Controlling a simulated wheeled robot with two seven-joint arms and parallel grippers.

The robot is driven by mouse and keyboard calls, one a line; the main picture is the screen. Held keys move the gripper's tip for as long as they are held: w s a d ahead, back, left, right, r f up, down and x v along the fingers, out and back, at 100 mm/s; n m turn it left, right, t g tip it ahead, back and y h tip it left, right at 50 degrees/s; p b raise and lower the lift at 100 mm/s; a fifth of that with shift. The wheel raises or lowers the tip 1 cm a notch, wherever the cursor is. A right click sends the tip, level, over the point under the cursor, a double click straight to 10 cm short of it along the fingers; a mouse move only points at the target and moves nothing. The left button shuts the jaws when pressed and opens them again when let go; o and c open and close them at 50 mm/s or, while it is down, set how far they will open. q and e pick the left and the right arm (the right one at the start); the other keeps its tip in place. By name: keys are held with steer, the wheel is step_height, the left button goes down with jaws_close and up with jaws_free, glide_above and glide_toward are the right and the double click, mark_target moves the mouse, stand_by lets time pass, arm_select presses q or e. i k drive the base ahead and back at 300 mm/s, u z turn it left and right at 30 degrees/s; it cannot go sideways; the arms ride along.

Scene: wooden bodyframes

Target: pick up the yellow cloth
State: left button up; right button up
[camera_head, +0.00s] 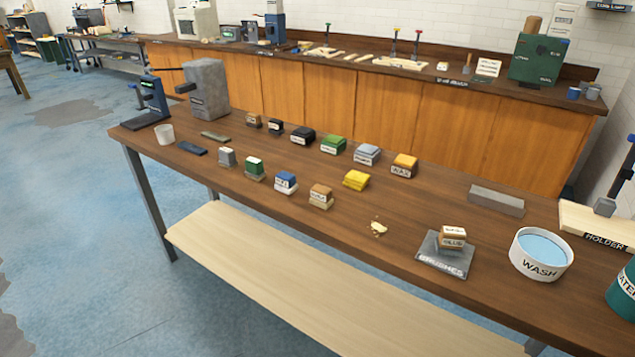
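The yellow cloth (356,180) looks like a small folded yellow stack lying on the brown wooden table (440,205), near the middle. Neither of my grippers shows in the head view.
Several small labelled blocks stand in two rows left of the cloth, among them a green one (334,145) and a blue-topped one (286,183).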

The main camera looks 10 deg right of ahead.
mark_target(355, 180)
steer(key=u, duration=0.85)
steer(key=i, duration=1.15)
steer(key=z, duration=0.55)
